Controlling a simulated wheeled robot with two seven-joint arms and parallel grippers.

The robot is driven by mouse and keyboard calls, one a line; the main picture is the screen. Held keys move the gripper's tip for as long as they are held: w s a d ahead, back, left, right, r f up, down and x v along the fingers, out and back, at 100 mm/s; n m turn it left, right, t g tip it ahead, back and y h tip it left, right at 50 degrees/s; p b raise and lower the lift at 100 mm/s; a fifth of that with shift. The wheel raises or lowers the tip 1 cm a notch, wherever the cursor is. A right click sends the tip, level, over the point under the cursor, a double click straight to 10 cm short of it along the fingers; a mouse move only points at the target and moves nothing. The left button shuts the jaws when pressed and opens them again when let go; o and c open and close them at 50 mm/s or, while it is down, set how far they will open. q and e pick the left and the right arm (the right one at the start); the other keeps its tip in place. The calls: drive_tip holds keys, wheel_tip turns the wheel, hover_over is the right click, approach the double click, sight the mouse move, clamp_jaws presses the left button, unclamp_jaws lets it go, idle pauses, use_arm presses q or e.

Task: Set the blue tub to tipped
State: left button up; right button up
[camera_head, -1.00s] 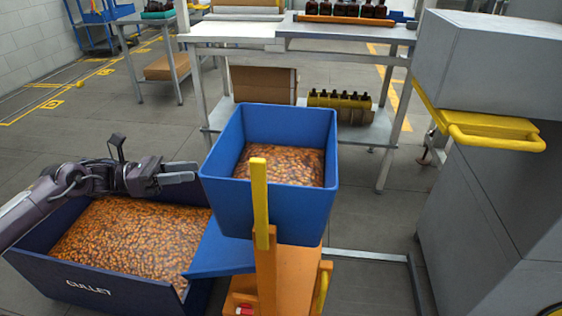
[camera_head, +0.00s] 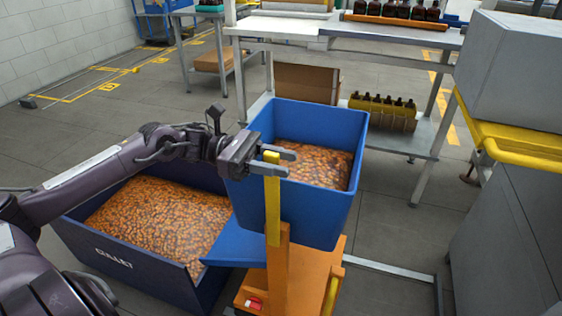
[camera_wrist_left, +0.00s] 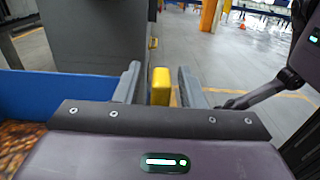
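The blue tub (camera_head: 300,212) sits upright on an orange stand (camera_head: 287,275), with small amber-brown pieces inside. A yellow lever (camera_head: 272,205) stands upright at the tub's near side. My left gripper (camera_head: 284,163) is at the top of this lever. In the left wrist view the yellow lever (camera_wrist_left: 160,88) stands between the two open fingers, with a gap on each side. Below and to the left is a larger blue bin marked CULLET (camera_head: 130,262), holding similar pieces. My right gripper is not in view.
A blue chute (camera_head: 232,245) lies between the tub and the cullet bin. A metal bench (camera_head: 390,36) with dark bottles stands behind, with a bottle crate (camera_head: 385,115) on its lower shelf. A grey machine with a yellow handle (camera_head: 525,160) stands right.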

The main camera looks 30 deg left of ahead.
use_arm(q)
drive_tip(key=shift+d, duration=0.25)
clamp_jaws()
drive_tip(key=shift+a, duration=0.1)
idle(0.3)
